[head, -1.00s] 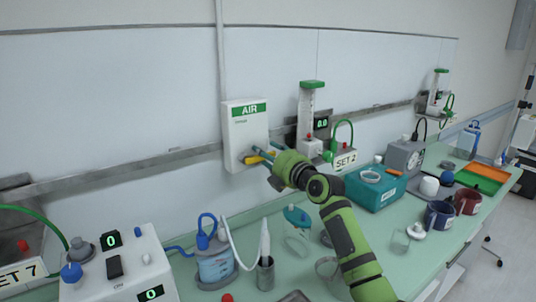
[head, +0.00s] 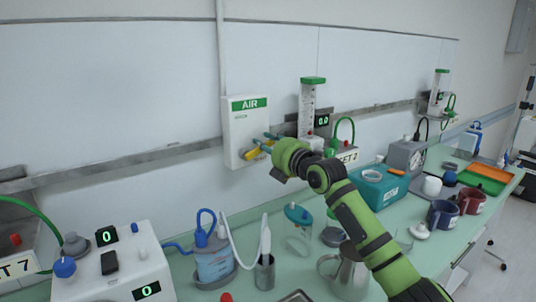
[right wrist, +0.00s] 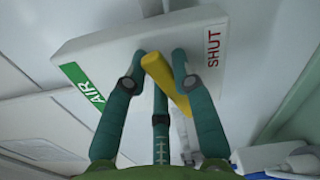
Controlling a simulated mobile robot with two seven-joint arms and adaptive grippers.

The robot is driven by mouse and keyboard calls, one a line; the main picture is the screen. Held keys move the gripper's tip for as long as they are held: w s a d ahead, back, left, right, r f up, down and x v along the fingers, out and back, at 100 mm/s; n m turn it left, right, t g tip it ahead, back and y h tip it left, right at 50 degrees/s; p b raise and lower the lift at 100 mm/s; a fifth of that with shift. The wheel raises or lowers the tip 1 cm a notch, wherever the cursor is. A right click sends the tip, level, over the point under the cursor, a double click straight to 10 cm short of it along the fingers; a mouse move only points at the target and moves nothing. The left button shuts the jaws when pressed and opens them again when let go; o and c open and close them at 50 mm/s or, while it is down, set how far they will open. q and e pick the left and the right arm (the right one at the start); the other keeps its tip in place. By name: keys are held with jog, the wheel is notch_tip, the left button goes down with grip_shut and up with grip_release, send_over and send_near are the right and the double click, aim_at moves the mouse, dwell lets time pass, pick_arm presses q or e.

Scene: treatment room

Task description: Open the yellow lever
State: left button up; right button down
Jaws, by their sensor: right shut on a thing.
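The yellow lever (head: 250,154) sits low on the front of the white AIR box (head: 240,126) on the wall. In the right wrist view the lever (right wrist: 168,84) runs slantwise between my teal fingers, beside the right-hand finger. The box there bears a green AIR label on the left and a red SHUT label on the right. My right gripper (head: 267,143) reaches to the box from the right and is shut on the lever; the fingers partly hide it in the head view. My left gripper is not in view.
A flowmeter (head: 311,110) stands right of the box, close to my wrist. The wall left of the box is clear.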

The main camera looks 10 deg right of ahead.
aim_at(240, 132)
jog(key=shift+s+a+r+n+p, duration=0.15)
jog(key=shift+r+n+p, duration=0.25)
jog(key=shift+r+n, duration=0.45)
jog(key=a+n+p, duration=0.1)
jog(key=n+p, duration=0.1)
jog(key=a+r+n+p, duration=0.1)
jog(key=n+p, duration=0.2)
jog(key=s+a+r+n+p, duration=0.1)
jog(key=n+p, duration=0.1)
jog(key=shift+n, duration=0.25)
jog(key=n+p, duration=0.1)
jog(key=a+n+p, duration=0.1)
jog(key=n+p, duration=0.1)
jog(key=shift+s+a, duration=0.2)
jog(key=shift+s, duration=0.15)
jog(key=shift+s+a+f+n+p, duration=0.15)
jog(key=shift+a+n+p, duration=0.4)
jog(key=shift+n, duration=0.35)
jog(key=shift+d, duration=0.1)
jog(key=c, duration=1)
grip_release()
